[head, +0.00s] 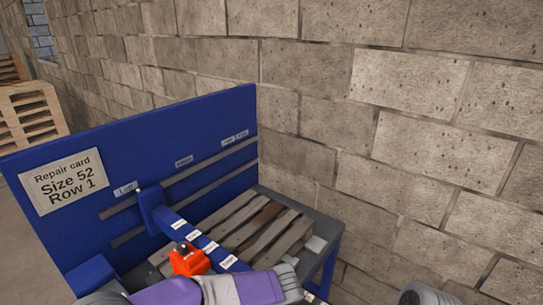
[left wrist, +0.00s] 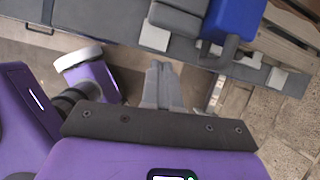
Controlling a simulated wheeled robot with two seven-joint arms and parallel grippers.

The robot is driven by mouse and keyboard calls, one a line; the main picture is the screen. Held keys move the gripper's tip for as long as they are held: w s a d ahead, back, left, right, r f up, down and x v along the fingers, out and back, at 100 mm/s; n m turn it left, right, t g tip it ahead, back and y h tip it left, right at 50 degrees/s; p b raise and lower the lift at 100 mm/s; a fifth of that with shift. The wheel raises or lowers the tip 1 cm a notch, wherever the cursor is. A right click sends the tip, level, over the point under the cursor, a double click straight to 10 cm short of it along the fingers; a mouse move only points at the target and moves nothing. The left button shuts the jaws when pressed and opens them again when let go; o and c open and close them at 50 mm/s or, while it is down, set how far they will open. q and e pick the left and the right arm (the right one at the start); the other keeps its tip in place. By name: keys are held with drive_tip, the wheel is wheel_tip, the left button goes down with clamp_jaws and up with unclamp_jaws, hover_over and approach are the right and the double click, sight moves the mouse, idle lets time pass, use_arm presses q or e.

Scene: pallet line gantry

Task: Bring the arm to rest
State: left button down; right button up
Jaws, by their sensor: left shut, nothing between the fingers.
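My left gripper (left wrist: 160,88) shows in the left wrist view, its two grey fingers together with nothing between them. It is beside the grey bench edge (left wrist: 120,28), with floor visible around it. In the head view my purple and grey arm crosses the bottom edge, and I cannot make out the left fingertips there. My right gripper is not in view; only a grey rounded part, probably of my own arm, shows at the bottom right of the head view.
A blue gantry beam (head: 189,236) with white labels and an orange-red carriage (head: 188,260) crosses above a wooden pallet (head: 240,222) on the bench. A block wall (head: 400,110) closes the back.

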use_arm(q)
drive_tip(key=s+a+f+n+g+h+b, duration=0.1)
drive_tip(key=s+f+n+h, duration=0.1)
drive_tip(key=s+f+n, duration=0.3)
drive_tip(key=s+a+f+n+g+h+b, duration=0.1)
drive_tip(key=s+f+n+h, duration=0.2)
drive_tip(key=f+n, duration=1)
drive_tip(key=s+a+f+n+h+b, duration=0.1)
drive_tip(key=s+f+n, duration=0.6)
drive_tip(key=f, duration=0.8)
drive_tip(key=shift+s+a+f+n+g+h, duration=0.25)
drive_tip(key=shift+a+n+g+h, duration=0.25)
drive_tip(key=shift+n+h, duration=0.5)
